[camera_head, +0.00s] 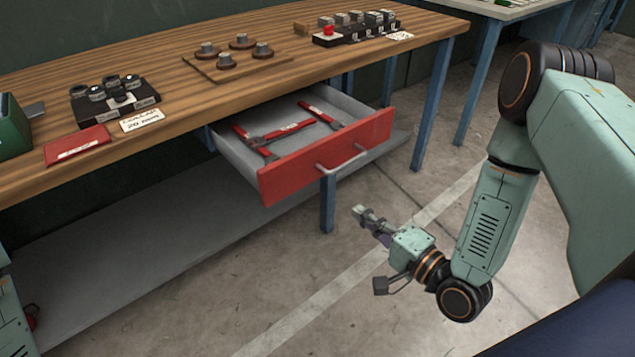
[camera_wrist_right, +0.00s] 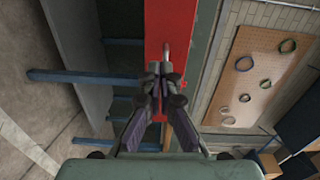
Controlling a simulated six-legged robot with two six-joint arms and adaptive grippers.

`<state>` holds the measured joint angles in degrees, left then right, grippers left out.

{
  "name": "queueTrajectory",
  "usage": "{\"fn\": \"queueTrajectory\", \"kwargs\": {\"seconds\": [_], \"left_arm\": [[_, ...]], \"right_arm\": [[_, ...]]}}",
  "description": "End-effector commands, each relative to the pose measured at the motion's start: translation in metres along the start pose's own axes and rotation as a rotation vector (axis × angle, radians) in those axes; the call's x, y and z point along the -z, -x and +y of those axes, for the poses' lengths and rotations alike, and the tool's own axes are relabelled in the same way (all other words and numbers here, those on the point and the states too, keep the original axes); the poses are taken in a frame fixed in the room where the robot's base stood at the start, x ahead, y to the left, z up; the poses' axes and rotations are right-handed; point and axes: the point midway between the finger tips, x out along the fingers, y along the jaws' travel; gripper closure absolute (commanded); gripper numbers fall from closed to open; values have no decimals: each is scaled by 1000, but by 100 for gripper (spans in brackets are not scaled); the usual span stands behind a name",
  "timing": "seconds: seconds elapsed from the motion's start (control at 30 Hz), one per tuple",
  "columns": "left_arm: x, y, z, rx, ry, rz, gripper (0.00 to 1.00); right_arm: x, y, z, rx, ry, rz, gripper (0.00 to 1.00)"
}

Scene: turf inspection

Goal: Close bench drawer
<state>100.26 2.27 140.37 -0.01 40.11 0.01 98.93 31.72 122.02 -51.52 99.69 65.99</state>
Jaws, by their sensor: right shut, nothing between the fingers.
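The bench drawer (camera_head: 285,168) is pulled out from under the wooden bench top. It has a red front, grey walls and a light metal handle (camera_head: 343,163). Several red-handled tools (camera_head: 285,130) lie inside it. My right gripper (camera_head: 360,213) is shut and empty, out in front of the drawer and lower in the picture, apart from it. In the right wrist view, the red drawer front (camera_wrist_right: 158,22) and its handle (camera_wrist_right: 166,50) show beyond the closed fingers (camera_wrist_right: 160,72). My left gripper is not in view.
The wooden bench (camera_head: 150,60) carries small part stands, a red booklet (camera_head: 77,145) and a board with round pieces (camera_head: 237,62). A blue bench leg (camera_head: 328,202) stands below the drawer. A grey lower shelf (camera_head: 130,235) runs underneath. The floor in front is clear.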

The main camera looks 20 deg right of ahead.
Motion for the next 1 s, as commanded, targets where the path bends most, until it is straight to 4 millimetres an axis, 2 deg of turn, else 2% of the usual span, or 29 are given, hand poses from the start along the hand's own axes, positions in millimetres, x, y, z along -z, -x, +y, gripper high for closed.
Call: {"fn": "queueTrajectory", "kwargs": {"seconds": [0.13,0.23,0.7,0.9,1.0], "left_arm": [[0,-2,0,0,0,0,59],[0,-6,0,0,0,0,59],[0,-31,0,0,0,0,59],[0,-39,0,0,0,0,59],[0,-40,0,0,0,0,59]], "right_arm": [[1,-4,-8,44,-39,-5,100],[0,-16,-7,43,-36,-8,100],[-3,-101,-10,41,-33,-10,100],[-2,-128,-11,39,-34,-7,100],[-1,-135,-12,39,-35,-5,100]]}}
